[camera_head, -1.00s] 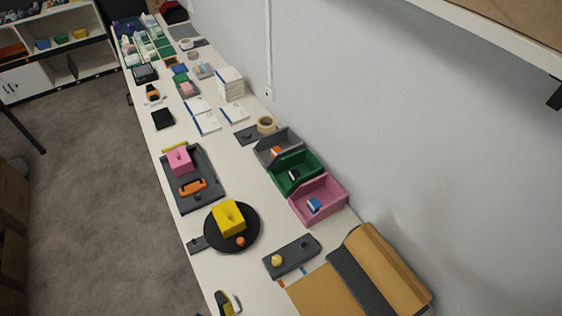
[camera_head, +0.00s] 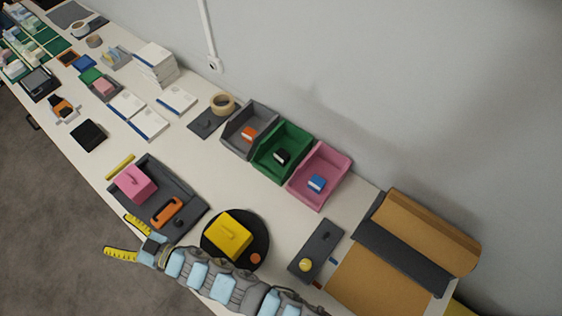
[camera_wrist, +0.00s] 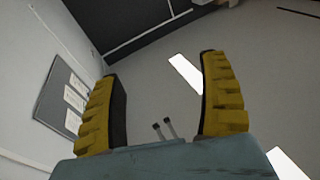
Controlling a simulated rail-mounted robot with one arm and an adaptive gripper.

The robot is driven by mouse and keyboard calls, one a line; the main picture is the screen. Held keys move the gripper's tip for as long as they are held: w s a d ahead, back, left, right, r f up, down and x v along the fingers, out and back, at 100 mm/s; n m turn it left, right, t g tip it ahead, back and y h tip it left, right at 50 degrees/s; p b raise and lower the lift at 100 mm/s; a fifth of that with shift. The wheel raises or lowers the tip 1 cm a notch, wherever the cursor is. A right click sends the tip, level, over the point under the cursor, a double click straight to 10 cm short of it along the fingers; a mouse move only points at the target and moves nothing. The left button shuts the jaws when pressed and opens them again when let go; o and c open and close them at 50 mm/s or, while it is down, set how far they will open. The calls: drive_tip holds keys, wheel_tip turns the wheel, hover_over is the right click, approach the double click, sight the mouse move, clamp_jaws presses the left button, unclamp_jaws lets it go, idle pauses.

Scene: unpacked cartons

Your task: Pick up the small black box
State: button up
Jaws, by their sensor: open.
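A small black box (camera_head: 88,135), flat and square, lies on the white table near its front edge, left of the middle in the head view. A smaller black-and-white block (camera_head: 282,156) sits inside the green bin. My gripper (camera_head: 116,234) is open, with its two yellow fingers spread and nothing between them. It is at the table's front edge, below the grey tray and apart from the black box. The wrist view also shows my gripper (camera_wrist: 158,65) open and empty, facing the room. The black box is not seen there.
A grey tray (camera_head: 190,222) holds a pink block and an orange piece. A yellow block (camera_head: 228,234) sits on a round black plate. Grey, green (camera_head: 305,160) and pink bins line the wall side. White cards (camera_head: 150,124) lie beyond the black box. The table's middle is clear.

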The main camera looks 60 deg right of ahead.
drive_tip(key=w+d+f+m+g+h+b, duration=0.4)
drive_tip(key=d+f+g+h+b, duration=0.15)
drive_tip(key=d+f, duration=0.6)
drive_tip(key=m+g+h+b, duration=0.9)
drive_tip(key=m+g+b, duration=0.2)
drive_tip(key=m+g, duration=0.6)
approach(282, 155)
drive_tip(key=x, duration=0.5)
drive_tip(key=shift+w+d+r, duration=0.1)
drive_tip(key=shift+w, duration=0.1)
drive_tip(key=shift+x, duration=2.6)
drive_tip(key=shift+s, duration=0.1)
